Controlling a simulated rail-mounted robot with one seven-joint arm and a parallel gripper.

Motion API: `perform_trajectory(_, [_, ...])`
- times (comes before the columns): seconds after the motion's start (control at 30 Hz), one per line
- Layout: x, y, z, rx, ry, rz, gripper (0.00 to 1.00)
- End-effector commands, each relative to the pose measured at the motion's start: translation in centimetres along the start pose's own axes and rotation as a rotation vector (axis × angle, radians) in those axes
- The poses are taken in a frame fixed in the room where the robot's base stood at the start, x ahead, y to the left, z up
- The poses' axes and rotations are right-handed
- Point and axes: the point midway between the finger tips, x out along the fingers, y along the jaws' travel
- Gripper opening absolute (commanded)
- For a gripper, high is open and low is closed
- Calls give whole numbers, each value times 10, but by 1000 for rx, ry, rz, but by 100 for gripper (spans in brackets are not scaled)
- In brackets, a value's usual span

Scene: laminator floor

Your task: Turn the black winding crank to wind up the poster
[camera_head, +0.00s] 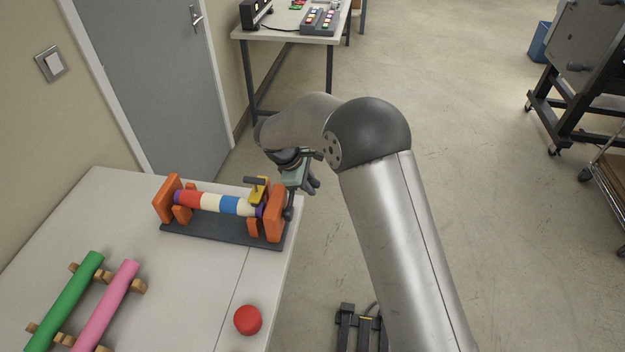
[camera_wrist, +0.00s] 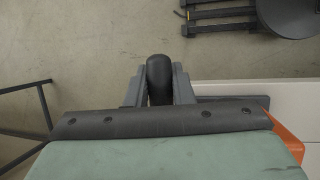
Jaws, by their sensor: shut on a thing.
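The winding stand has orange end plates (camera_head: 274,213) on a dark base. A roll (camera_head: 220,204) with red, cream and blue bands and purple ends lies across it. The black winding crank (camera_head: 289,213) is at the right end, partly hidden by my gripper. My gripper (camera_head: 312,184) is beside the right end plate, past the table's edge. In the wrist view its fingers (camera_wrist: 158,88) are shut on the crank's black rounded handle (camera_wrist: 158,72). A yellow piece (camera_head: 259,193) with a dark lever sits over the roll's right end.
The white table (camera_head: 190,290) also bears a red ball (camera_head: 247,320), a green roll (camera_head: 65,300) and a pink roll (camera_head: 107,305) on wooden rests. A second table (camera_head: 290,36) with devices stands behind. Open floor lies right of my arm.

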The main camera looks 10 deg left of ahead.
Motion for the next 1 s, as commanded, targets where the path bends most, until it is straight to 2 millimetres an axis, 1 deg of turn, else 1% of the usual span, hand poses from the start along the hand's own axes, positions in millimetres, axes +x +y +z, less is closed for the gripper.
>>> perform_trajectory(0.2, [0, 1, 0, -1, 0, 3, 0])
perform_trajectory(0.23, [0, 1, 0, -1, 0, 3, 29])
perform_trajectory(0.27, [1, 1, 0, -1, 0, 2, 38])
perform_trajectory(0.3, [1, 1, 0, -1, 0, 2, 43])
perform_trajectory(0.57, [0, 0, 0, 0, 0, 1, 43])
perform_trajectory(0.67, [-4, 0, 0, 0, 0, 2, 43])
perform_trajectory(0.77, [-16, 0, -1, 1, 2, 3, 43])
perform_trajectory(0.87, [-36, 0, -1, 2, 2, 4, 43])
perform_trajectory(1.0, [-72, 0, -2, 1, 4, 5, 43])
